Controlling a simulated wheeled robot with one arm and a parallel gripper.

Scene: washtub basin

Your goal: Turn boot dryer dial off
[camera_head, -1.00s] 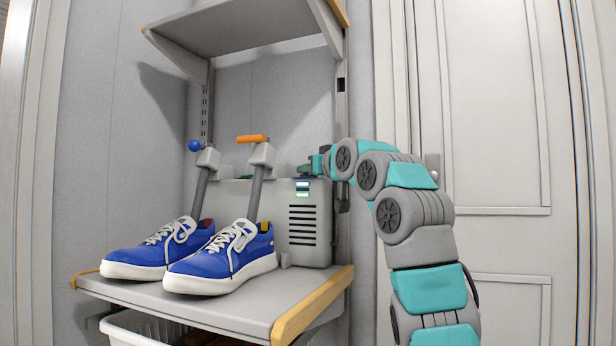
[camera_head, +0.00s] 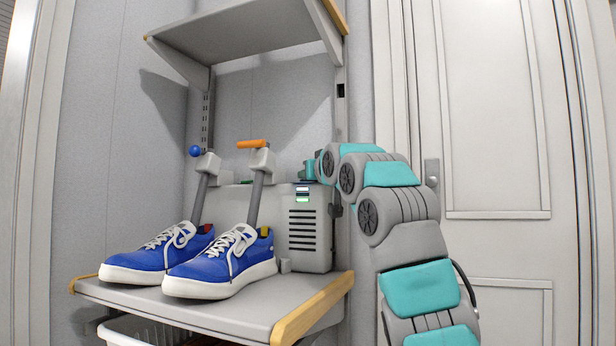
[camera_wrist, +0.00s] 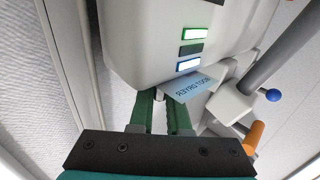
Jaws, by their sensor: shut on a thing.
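The boot dryer (camera_head: 310,232) is a light grey box with dark vent slots and small lit indicators, at the back right of the shelf. My gripper (camera_head: 310,169) is at the top of this box, reaching in from the right. In the wrist view, its two green fingers (camera_wrist: 160,98) reach the box's top edge, beside a blue "BOOT DRYER" label (camera_wrist: 193,88) that appears upside down. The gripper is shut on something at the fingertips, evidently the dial. The dial itself is hidden by the fingers and the box, so its setting cannot be read.
Blue shoes (camera_head: 222,265) stand on the lower shelf (camera_head: 225,312), left of the box. Dryer tubes rise behind them, one with an orange handle (camera_head: 252,144), one with a blue knob (camera_head: 194,151). An upper shelf (camera_head: 240,30) overhangs. A door (camera_head: 495,120) stands at right.

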